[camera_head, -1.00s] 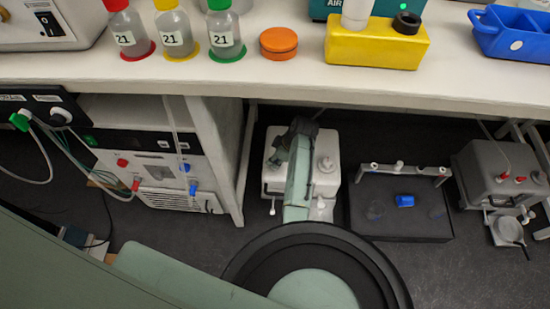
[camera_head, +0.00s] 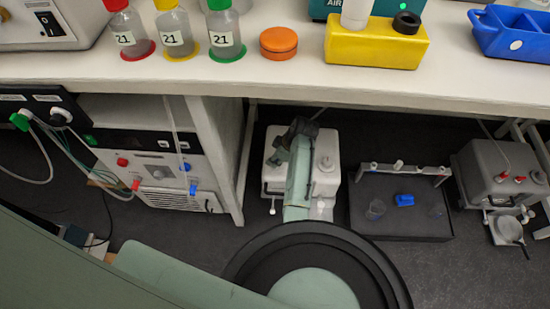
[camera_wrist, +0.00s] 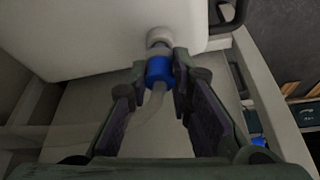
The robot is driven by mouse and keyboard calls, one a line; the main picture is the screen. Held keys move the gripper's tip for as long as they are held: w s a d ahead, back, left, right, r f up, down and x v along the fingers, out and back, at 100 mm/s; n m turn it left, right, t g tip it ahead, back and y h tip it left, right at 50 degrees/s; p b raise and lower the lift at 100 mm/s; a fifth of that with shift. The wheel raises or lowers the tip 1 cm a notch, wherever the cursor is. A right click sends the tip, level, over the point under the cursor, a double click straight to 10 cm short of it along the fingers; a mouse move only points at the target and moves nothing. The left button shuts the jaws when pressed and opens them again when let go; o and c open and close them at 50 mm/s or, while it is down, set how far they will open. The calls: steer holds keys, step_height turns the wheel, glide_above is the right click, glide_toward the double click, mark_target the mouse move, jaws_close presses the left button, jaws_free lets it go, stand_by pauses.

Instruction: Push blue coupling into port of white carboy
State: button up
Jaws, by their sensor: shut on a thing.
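The white carboy (camera_head: 326,165) stands on the floor under the bench and fills the upper left of the wrist view (camera_wrist: 95,35). Its round white port (camera_wrist: 159,37) faces my gripper. The blue coupling (camera_wrist: 159,72) sits between my fingertips, lined up with the port and very close to it. I cannot tell how far it is in the port. A clear tube (camera_wrist: 155,105) trails from the coupling's near end. My gripper (camera_wrist: 160,66) is shut on the coupling; in the head view, my arm hides part of the carboy and the coupling.
A dark box (camera_head: 400,226) with a blue item (camera_head: 404,200) stands right of the carboy, with a grey container (camera_head: 495,165) beyond. A white-fronted unit (camera_head: 160,165) with hoses is left. The bench top (camera_head: 270,85) with bottles hangs above.

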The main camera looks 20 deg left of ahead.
steer(key=shift+f+b, duration=0.35)
steer(key=shift+f, duration=0.2)
stand_by(0.4)
steer(key=o, duration=1)
steer(key=shift+r, duration=0.1)
steer(key=v, duration=1.2)
